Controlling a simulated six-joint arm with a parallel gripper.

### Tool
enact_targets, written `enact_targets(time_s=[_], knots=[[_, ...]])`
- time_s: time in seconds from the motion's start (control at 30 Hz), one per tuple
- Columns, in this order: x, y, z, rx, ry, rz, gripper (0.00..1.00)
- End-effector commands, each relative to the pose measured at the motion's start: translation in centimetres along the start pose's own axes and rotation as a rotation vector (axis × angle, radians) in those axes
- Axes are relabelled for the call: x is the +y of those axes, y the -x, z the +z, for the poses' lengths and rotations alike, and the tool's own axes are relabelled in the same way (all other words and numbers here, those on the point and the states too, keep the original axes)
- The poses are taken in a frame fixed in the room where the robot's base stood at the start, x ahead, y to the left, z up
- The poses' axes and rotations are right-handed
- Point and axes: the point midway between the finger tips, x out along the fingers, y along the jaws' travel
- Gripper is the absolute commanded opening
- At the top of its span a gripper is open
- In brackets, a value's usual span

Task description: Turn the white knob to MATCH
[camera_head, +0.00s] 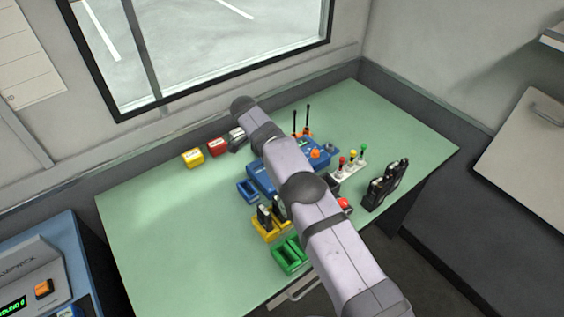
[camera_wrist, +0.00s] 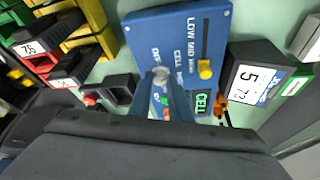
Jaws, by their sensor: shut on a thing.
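The blue command unit (camera_head: 262,180) sits mid-table in the head view, partly covered by my arm. The pointer direction and the MATCH label are not clear. The head view hides my gripper and the white knob.
A black battery-like block (camera_wrist: 250,78) marked 5 stands right of the panel. Yellow (camera_head: 193,158) and red (camera_head: 219,147) blocks stand at the back. Yellow (camera_head: 265,232) and green (camera_head: 289,255) holders are in front, black radios (camera_head: 385,185) at right. The table's left is clear.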

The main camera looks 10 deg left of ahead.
Motion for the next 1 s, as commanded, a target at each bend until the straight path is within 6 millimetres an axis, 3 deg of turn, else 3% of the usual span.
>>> enact_targets(time_s=[0.57,0.6,0.63,1.0], knots=[[0.01,-0.03,0.10,-0.002,-0.010,0.005,0.00],[0.01,-0.03,0.10,-0.002,-0.010,0.005,0.27],[0.01,-0.03,0.09,-0.002,-0.010,0.005,0.34],[-0.03,0.08,0.03,-0.001,-0.010,0.004,0.36]])
